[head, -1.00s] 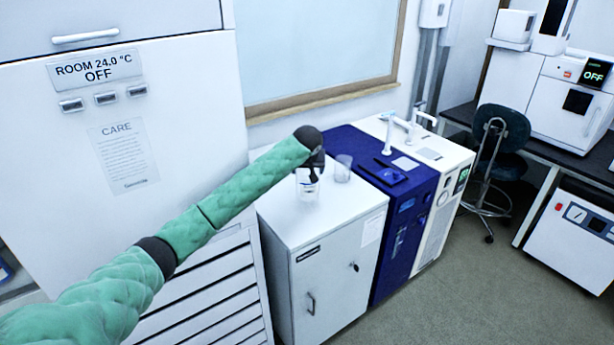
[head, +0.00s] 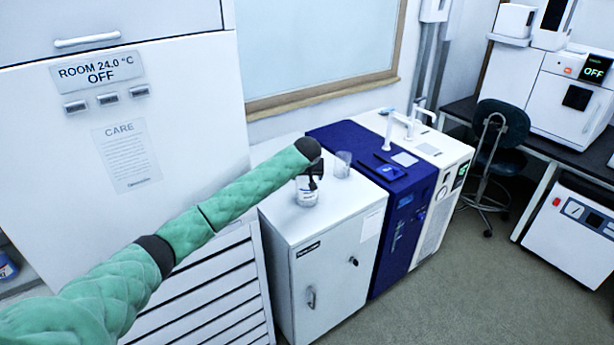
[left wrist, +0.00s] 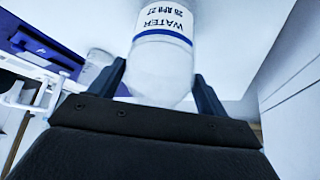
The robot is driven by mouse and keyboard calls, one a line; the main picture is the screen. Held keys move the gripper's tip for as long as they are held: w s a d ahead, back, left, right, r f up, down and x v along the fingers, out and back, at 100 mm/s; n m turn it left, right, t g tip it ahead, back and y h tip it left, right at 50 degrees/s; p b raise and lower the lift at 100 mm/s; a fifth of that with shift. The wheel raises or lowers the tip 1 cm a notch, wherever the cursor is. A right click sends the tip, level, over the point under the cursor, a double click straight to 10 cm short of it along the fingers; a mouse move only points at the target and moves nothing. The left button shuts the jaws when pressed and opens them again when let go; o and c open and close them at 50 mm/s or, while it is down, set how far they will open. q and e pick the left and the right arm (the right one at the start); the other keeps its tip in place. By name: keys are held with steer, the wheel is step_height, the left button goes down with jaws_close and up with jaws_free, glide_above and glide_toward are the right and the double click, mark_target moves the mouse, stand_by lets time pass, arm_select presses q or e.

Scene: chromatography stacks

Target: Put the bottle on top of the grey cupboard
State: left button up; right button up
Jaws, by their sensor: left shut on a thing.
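The bottle (head: 307,195) is white and clear, and it appears upright at the grey cupboard's top. It also fills the middle of the left wrist view (left wrist: 163,55), with a label reading WATER and a blue line. My left gripper (head: 313,178) is shut on it; its dark fingers stand on both sides of the bottle in the left wrist view. The grey cupboard (head: 345,205) is a low, pale box with a door and handle. I cannot tell whether the bottle's base touches the top. My right gripper is not in view.
A clear beaker (head: 343,164) stands on the cupboard top behind the bottle. A blue machine (head: 408,205) adjoins the cupboard on the right. A tall white cabinet (head: 190,110) rises on the left. The cupboard top's front right is clear.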

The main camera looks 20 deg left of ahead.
arm_select(q)
steer(key=o, duration=1.8)
steer(key=shift+c, duration=0.2)
steer(key=shift+o, duration=1.3)
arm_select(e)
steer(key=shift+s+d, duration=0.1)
arm_select(q)
steer(key=shift+r, duration=0.1)
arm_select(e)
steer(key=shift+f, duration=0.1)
arm_select(q)
steer(key=b+v, duration=0.1)
steer(key=v, duration=0.2)
steer(key=shift+s, duration=0.1)
steer(key=b+v, duration=0.2)
steer(key=v, duration=0.7)
steer(key=shift+b, duration=0.4)
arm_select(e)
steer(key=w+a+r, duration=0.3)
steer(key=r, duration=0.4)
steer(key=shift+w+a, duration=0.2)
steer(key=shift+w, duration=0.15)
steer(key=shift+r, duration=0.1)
